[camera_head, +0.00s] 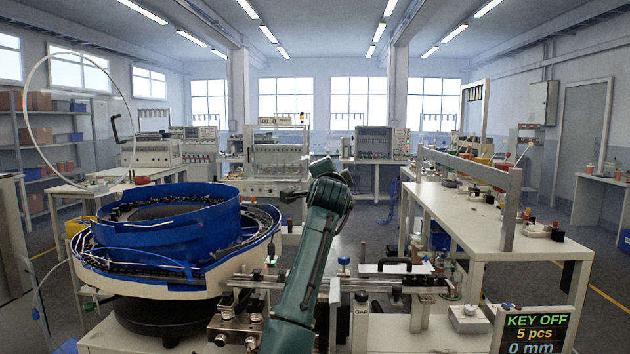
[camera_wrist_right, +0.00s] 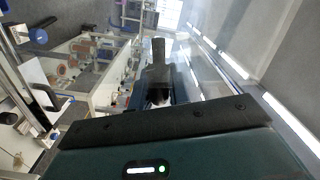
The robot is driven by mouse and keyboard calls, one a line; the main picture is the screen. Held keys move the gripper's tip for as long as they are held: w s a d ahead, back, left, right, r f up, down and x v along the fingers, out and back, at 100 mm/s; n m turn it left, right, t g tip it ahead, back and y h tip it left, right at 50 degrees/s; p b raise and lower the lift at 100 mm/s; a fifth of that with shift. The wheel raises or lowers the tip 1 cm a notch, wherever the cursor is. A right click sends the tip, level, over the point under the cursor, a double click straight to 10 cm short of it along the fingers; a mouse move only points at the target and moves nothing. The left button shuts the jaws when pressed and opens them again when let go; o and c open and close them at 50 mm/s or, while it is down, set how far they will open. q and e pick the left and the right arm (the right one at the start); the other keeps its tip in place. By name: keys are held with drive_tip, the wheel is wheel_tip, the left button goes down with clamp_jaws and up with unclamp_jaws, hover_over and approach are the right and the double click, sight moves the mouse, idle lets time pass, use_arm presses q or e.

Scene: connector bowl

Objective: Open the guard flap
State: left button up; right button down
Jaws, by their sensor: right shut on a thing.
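A low black bar handle (camera_head: 395,268) spans the feed track right of the blue bowl (camera_head: 170,225); I cannot tell whether it belongs to the guard flap. A thin pale hoop (camera_head: 38,72) with a black C-shaped handle (camera_head: 117,128) stands raised at the bowl's left, apart from my gripper. My left gripper is out of view.
The feed track (camera_head: 340,284) runs right from the bowl at the front. A sign (camera_head: 535,330) reads KEY OFF, 5 pcs, 0 mm. A white bench (camera_head: 490,230) with a grey frame stands at the right.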

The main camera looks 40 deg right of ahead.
drive_tip(key=shift+s+d+f, duration=0.1)
drive_tip(key=shift+s+d, duration=0.2)
drive_tip(key=shift+s, duration=0.05)
drive_tip(key=c, duration=1.4)
unclamp_jaws()
drive_tip(key=shift+o, duration=0.2)
drive_tip(key=b+v, duration=0.2)
drive_tip(key=v, duration=1.1)
drive_tip(key=shift+b, duration=0.4)
